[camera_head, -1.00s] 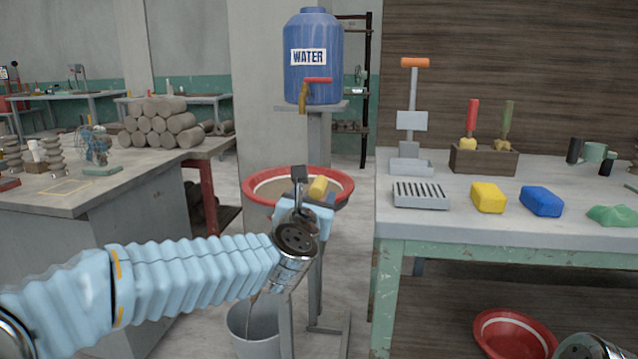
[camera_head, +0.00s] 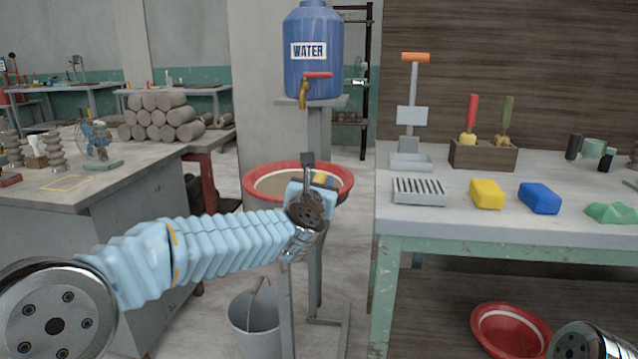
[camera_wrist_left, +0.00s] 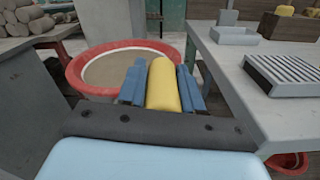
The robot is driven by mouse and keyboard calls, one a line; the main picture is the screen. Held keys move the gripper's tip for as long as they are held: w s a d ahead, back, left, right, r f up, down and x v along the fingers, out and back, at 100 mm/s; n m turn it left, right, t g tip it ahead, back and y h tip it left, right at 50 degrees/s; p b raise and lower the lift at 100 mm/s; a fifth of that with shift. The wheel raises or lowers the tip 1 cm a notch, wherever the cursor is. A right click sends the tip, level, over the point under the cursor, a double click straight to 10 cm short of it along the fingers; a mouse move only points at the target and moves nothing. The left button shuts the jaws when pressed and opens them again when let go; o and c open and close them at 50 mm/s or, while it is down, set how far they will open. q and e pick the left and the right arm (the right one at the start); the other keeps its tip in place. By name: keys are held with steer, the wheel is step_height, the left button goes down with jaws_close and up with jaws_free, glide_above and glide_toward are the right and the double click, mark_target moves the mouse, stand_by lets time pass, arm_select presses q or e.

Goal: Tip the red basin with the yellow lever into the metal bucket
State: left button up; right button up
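The red basin (camera_head: 258,180) with greyish-brown contents sits level on its stand below the water tank. It also shows in the left wrist view (camera_wrist_left: 88,92). The yellow lever (camera_wrist_left: 163,84) lies between the blue fingers of my left gripper (camera_wrist_left: 163,92), with no gap visible on either side, so the gripper looks shut on it. In the head view, my left wrist hides part of the lever and the basin's near rim. The metal bucket (camera_head: 254,325) stands on the floor below the basin, its handle raised. My right gripper is out of view; only some of that arm shows at bottom right.
A workbench (camera_head: 450,225) on the right bears a slotted block (camera_head: 419,192), yellow and blue blocks and a tool box (camera_head: 484,157). Another red basin (camera_head: 510,330) is on the floor beneath. A blue water tank (camera_head: 312,60) stands behind. A grey table (camera_head: 90,200) is at left.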

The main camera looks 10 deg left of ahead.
arm_select(q)
steer(key=shift+d, duration=0.15)
jaws_close()
steer(key=a+r+n+b, duration=0.3)
steer(key=a+n+b, duration=0.2)
steer(key=a, duration=0.3)
steer(key=shift+r+n+b, duration=0.3)
steer(key=shift+n+b, duration=0.05)
steer(key=shift+n, duration=0.15)
steer(key=o, duration=0.9)
jaws_free()
steer(key=shift+c, duration=0.2)
steer(key=shift+s, duration=0.15)
